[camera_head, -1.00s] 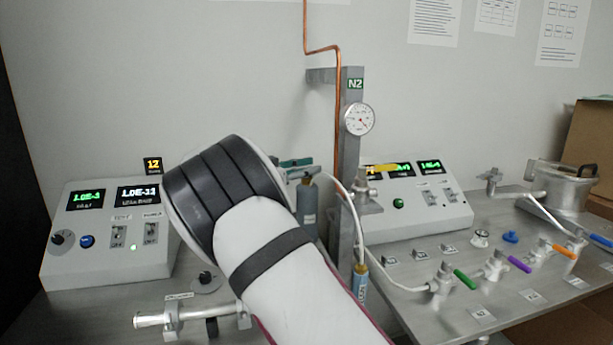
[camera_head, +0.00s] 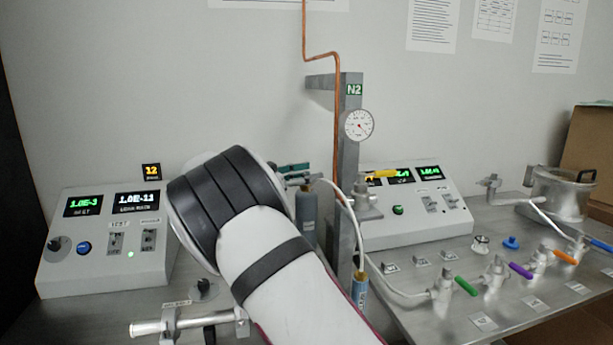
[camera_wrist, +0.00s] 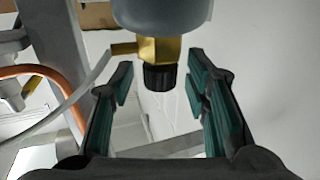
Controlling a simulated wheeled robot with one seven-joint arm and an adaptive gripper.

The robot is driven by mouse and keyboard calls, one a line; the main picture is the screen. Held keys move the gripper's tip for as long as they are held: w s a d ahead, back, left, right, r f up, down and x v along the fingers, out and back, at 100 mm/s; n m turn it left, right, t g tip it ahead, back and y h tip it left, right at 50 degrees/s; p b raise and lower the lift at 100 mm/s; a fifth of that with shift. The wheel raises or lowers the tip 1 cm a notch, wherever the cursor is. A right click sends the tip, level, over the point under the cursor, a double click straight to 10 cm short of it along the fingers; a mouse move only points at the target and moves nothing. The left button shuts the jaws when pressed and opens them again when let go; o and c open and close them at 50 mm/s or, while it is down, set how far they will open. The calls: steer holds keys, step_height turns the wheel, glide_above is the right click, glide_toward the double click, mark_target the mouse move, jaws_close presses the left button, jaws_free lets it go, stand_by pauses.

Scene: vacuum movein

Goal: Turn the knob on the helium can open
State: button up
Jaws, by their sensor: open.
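A grey can (camera_head: 306,212) stands behind my arm near the middle of the head view; I cannot read a label on it. In the wrist view the grey can (camera_wrist: 172,12) is at the top, with a brass valve (camera_wrist: 160,49) and a black ribbed knob (camera_wrist: 160,77). My gripper (camera_wrist: 160,68) is open, with one green-padded finger on each side of the knob. Gaps show between the knob and both fingers. In the head view my gripper (camera_head: 295,171) is at the can's top, partly hidden by my arm.
A white tube (camera_head: 347,205) runs from the can's top. A grey post (camera_head: 350,130) with a gauge (camera_head: 359,125) stands just right. Control boxes stand left (camera_head: 105,255) and right (camera_head: 425,215). Coloured-handle valves, including a green one (camera_head: 465,286), line the right bench.

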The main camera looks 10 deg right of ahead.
steer(key=v, duration=1.2)
step_height(320, 180, up, 5)
steer(key=d+n+t+y+p, duration=0.2)
steer(key=n+t+p, duration=0.3)
steer(key=t+p, duration=0.4)
steer(key=s+d+f+n+t+y+p, duration=0.25)
steer(key=s+f+n+y+p, duration=0.2)
steer(key=s+y+p, duration=0.35)
steer(key=shift+g+h, duration=0.3)
steer(key=shift+g, duration=0.15)
steer(key=x, duration=0.6)
steer(key=d+b+x, duration=0.1)
steer(key=x, duration=0.6)
steer(key=shift+d+f, duration=0.1)
steer(key=shift+f, duration=0.05)
steer(key=shift+c, duration=0.6)
jaws_close()
